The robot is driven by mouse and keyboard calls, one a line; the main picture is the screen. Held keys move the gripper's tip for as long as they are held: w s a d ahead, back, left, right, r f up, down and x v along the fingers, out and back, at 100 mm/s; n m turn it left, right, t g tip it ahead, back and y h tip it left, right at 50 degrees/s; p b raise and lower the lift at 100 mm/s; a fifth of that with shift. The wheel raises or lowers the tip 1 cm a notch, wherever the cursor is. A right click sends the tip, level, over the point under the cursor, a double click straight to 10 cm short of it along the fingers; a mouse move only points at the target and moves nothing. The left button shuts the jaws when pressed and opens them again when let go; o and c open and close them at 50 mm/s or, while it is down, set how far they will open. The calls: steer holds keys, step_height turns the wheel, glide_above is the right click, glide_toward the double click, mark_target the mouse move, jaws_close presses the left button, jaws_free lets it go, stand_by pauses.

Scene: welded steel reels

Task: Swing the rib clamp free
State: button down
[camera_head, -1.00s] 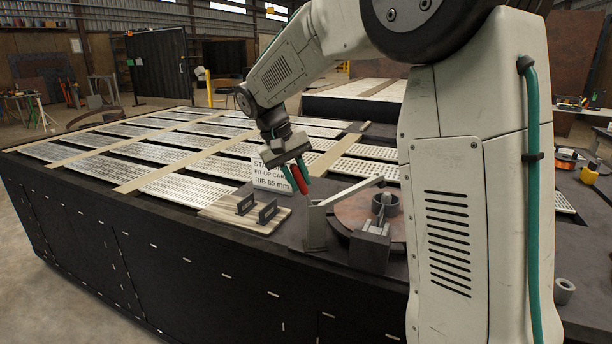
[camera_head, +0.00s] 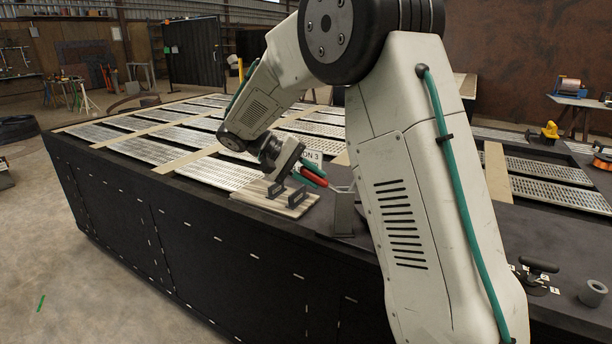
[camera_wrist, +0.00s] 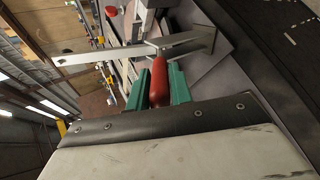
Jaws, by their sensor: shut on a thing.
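The rib clamp shows a steel post (camera_head: 342,216) at the front of the dark table and a flat steel bar (camera_wrist: 105,55) in the wrist view. Its red handle (camera_head: 313,178) also shows in the wrist view (camera_wrist: 160,84), reaching toward the bar. My gripper (camera_head: 317,174), with green fingers, is shut on the red handle, one finger on each side of it. The far end of the bar in the head view is hidden behind my arm, so I cannot tell what it rests over.
A wooden board (camera_head: 245,201) with two dark brackets (camera_head: 298,197) lies left of the post. A white sign (camera_head: 313,157) stands behind my gripper, partly covered. A black knob (camera_head: 539,267) and a grey ring (camera_head: 593,292) are at the right. Slotted panels cover the table behind.

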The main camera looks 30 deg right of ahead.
steer(key=shift+f, duration=0.1)
steer(key=c, duration=1.3)
jaws_free()
steer(key=shift+o, duration=0.2)
steer(key=v, duration=0.7)
steer(key=shift+a, duration=0.35)
steer(key=shift+w+r, duration=0.1)
steer(key=shift+r, duration=0.15)
